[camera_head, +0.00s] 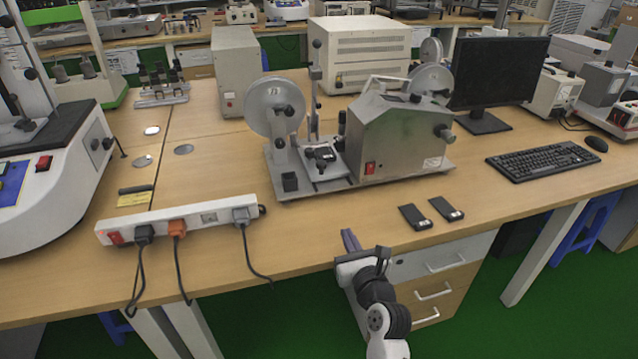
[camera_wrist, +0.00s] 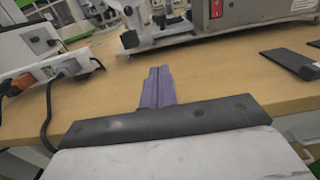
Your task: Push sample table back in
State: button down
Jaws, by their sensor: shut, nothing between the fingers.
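The testing machine (camera_head: 400,130) stands on the wooden desk, a grey housing on a flat base plate with round discs. Its small sample table (camera_head: 325,170) is a light plate with a dark clamp, between the left disc and the housing. I cannot tell how far out it sits. My gripper (camera_head: 350,239) is at the desk's front edge, in front of the machine and apart from it. Its purple fingers (camera_wrist: 157,88) are shut together and empty, pointing toward the machine. The machine's lower part (camera_wrist: 190,30) shows at the top of the wrist view, cut off by the frame.
A white power strip (camera_head: 190,219) with hanging cables lies left of my gripper. Two small black slabs (camera_head: 414,217) (camera_head: 446,208) lie to its right. A keyboard (camera_head: 543,162) and monitor (camera_head: 497,75) stand farther right. The desk between my gripper and the machine is clear.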

jog(key=p+x, duration=0.2)
jog(key=x, duration=0.3)
jog(key=shift+w+a+r+p, duration=0.15)
jog(key=shift+w+a+p, duration=0.15)
jog(key=shift+p, duration=0.1)
jog(key=shift+w+d, duration=0.15)
jog(key=shift+w, duration=0.15)
jog(key=shift+p+x, duration=0.8)
jog(key=shift+x, duration=0.2)
jog(key=shift+w, duration=0.35)
jog(key=p, duration=0.2)
send_near(319, 178)
jog(key=x, duration=0.5)
jog(key=shift+w+d+r, duration=0.1)
jog(key=shift+r, duration=0.05)
jog(key=shift+x, duration=0.85)
